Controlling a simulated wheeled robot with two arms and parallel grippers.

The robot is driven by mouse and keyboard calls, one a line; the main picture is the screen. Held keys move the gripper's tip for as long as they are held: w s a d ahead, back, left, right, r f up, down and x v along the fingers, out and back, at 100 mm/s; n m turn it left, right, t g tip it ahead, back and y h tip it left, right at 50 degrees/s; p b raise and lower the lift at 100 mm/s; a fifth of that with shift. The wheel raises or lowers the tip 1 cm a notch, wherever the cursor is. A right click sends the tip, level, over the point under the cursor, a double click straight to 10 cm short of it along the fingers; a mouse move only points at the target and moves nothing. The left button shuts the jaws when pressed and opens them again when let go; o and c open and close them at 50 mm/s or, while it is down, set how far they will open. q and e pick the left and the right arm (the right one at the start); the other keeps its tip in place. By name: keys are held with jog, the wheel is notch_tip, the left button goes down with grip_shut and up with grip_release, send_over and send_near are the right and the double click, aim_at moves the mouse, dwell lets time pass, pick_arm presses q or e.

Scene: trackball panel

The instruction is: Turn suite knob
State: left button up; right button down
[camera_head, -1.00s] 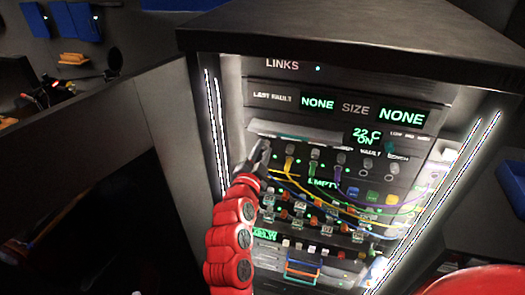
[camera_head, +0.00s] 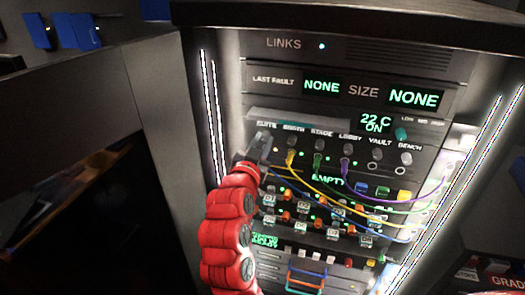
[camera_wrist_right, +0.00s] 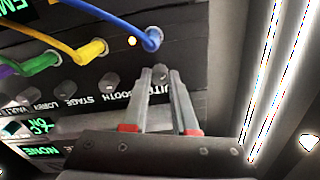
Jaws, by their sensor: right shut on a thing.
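The suite knob (camera_wrist_right: 160,75) is a small dark knob on the panel, seen between my right gripper's fingertips in the right wrist view. My right gripper (camera_wrist_right: 160,80) is shut on it. In the head view my right gripper (camera_head: 262,140) is below the SUITE label (camera_head: 267,125) and largely hides the knob. The knob's exact turn angle cannot be read. Other knobs for booth (camera_head: 292,142), stage (camera_head: 319,145), lobby (camera_head: 345,149), vault (camera_head: 376,154) and bench (camera_head: 406,158) stand in a row to the right. My left gripper is not in view.
Blue (camera_wrist_right: 152,38), yellow, green and purple cables plug in close to the knob row and drape rightward. A green-lit display (camera_head: 376,122) sits above the row. Lit strips (camera_head: 212,110) edge the rack on both sides. Lower rows hold several small switches.

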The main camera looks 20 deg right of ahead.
jog(key=n, duration=0.5)
jog(key=shift+n, duration=0.3)
jog(key=n, duration=0.3)
jog(key=shift+n+p, duration=0.65)
jog(key=shift+n, duration=0.95)
jog(key=c, duration=0.7)
grip_release()
